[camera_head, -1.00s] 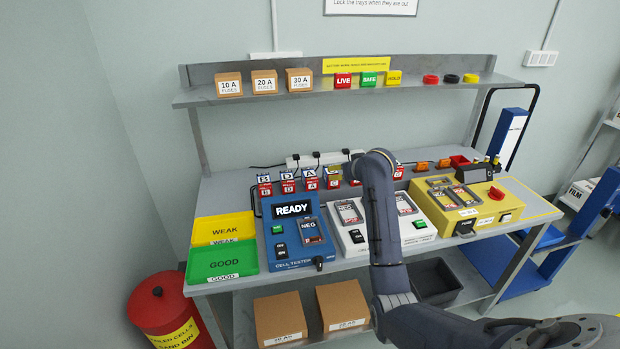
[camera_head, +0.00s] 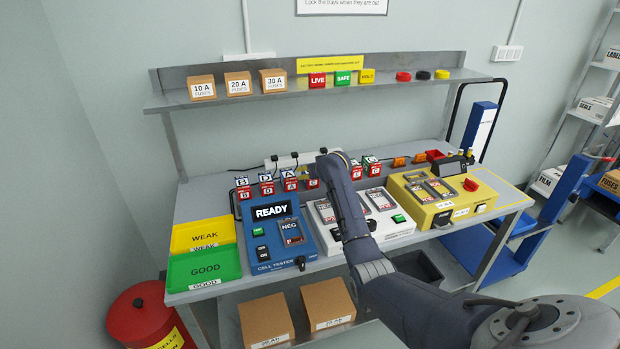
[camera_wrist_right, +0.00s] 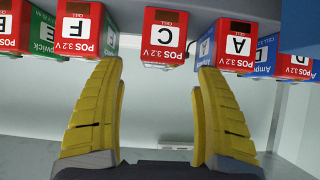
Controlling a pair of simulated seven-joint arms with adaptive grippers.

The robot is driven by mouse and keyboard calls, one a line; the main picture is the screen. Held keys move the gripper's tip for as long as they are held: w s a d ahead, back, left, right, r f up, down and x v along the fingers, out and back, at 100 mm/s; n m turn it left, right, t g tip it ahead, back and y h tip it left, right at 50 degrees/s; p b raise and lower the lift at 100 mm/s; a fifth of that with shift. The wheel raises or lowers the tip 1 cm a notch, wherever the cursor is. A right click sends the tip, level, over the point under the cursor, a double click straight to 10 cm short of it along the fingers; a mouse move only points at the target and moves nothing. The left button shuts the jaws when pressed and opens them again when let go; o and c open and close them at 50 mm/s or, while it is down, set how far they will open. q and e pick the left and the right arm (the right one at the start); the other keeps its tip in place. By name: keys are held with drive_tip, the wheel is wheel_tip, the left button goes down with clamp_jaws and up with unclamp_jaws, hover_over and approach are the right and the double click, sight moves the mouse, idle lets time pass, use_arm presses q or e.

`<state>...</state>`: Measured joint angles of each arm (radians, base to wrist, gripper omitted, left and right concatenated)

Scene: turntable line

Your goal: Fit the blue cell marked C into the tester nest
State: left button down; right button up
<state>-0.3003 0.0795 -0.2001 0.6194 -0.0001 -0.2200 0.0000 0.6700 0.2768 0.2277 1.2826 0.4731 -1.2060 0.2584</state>
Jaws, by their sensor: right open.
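The blue cell marked C (camera_wrist_right: 163,38) has a red POS 3.2 V end and a blue side. My left gripper is not in view.
Cell F (camera_wrist_right: 88,35) and cell A (camera_wrist_right: 238,45) stand close on either side of C. A white unit (camera_head: 325,235) and a yellow unit (camera_head: 425,205) stand right of the tester. Green GOOD (camera_head: 203,257) and yellow WEAK (camera_head: 200,227) trays lie left.

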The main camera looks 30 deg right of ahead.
drive_tip(key=shift+x, duration=2.75)
clamp_jaws()
